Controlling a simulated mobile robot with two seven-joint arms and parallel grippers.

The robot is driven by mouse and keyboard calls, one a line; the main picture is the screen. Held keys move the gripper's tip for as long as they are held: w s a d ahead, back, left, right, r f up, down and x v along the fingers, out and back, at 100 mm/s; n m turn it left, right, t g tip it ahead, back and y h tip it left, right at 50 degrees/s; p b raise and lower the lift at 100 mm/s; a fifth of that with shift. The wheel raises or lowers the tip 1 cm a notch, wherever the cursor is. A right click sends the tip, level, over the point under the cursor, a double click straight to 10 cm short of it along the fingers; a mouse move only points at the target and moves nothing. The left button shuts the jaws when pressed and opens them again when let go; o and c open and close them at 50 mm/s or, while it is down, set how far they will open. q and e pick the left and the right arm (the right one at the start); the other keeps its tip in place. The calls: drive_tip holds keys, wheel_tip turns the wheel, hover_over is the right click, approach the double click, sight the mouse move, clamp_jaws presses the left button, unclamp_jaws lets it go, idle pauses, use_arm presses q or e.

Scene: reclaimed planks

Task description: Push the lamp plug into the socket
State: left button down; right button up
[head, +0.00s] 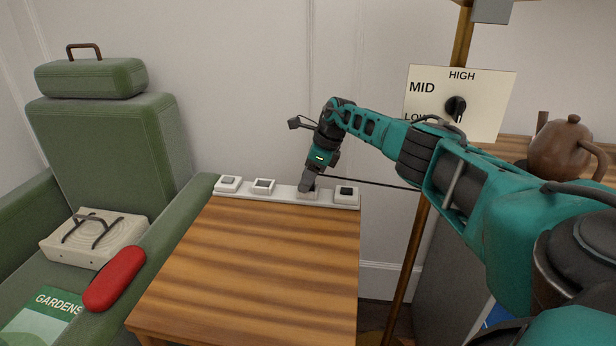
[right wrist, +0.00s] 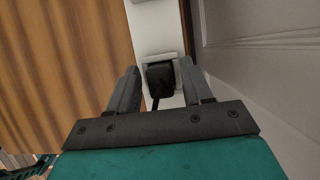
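The black lamp plug (right wrist: 160,78) sits at a white socket (right wrist: 145,57) in the right wrist view, its cord trailing back toward my palm. I cannot tell how deep the plug is in. My right gripper (right wrist: 157,70) is open, with one finger on each side of the plug and a small gap at each. In the head view my right gripper (head: 308,184) points down at the third socket from the left on a white strip (head: 285,192), hiding the plug. A dark cord (head: 375,183) runs right from there. My left gripper is not in view.
The strip with several sockets lies along the back edge of a wooden table (head: 250,270), whose top is clear. A dial panel (head: 455,100) and brown teapot (head: 562,150) are at right.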

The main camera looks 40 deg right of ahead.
drive_tip(key=shift+o, duration=0.8)
drive_tip(key=shift+s+d+r+p, duration=0.1)
drive_tip(key=shift+d+r+p, duration=0.05)
drive_tip(key=shift+r+p, duration=0.4)
drive_tip(key=p+v, duration=0.5)
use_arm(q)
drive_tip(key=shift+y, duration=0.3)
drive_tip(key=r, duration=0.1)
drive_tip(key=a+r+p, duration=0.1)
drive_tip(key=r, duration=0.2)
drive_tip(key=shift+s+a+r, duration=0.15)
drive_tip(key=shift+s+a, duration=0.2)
use_arm(e)
drive_tip(key=shift+s+d+r, duration=0.15)
drive_tip(key=shift+s+r, duration=0.15)
drive_tip(key=shift+r, duration=0.35)
